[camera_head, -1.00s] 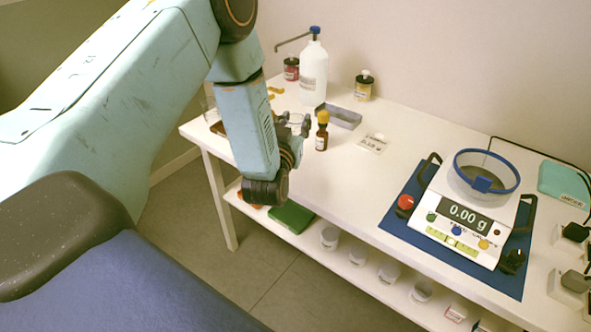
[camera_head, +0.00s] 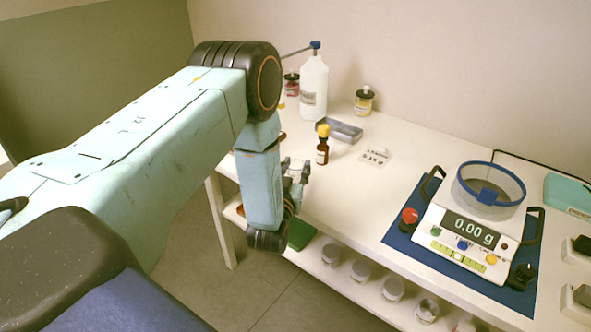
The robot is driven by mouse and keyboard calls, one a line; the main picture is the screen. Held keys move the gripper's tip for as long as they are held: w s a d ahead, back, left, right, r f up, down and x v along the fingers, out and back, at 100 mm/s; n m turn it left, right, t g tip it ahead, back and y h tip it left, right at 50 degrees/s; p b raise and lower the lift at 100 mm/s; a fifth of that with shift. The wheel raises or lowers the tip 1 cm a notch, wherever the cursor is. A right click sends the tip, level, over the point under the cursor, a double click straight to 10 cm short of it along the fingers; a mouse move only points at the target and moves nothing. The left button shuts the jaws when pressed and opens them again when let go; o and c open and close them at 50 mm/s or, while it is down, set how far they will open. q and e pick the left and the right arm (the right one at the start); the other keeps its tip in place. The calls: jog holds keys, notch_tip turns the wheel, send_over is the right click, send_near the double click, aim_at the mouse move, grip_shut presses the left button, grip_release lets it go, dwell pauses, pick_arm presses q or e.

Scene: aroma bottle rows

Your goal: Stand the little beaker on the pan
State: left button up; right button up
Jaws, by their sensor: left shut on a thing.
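My left gripper (camera_head: 297,174) is over the left part of the bench, partly hidden behind its own wrist. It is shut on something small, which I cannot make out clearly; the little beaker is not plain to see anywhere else. The balance (camera_head: 465,235) stands on a blue mat at the right and reads 0.00 g. Its pan lies inside a clear draft ring with a blue rim (camera_head: 490,184), open at the top. The pan looks empty. The gripper is well to the left of the balance. My right gripper is not in view.
A brown dropper bottle with a yellow cap (camera_head: 322,146) stands close beside the gripper. The bench between gripper and blue mat (camera_head: 402,240) is clear.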

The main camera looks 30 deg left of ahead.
pick_arm(q)
jog(key=shift+s+f, duration=0.1)
jog(key=o, duration=1)
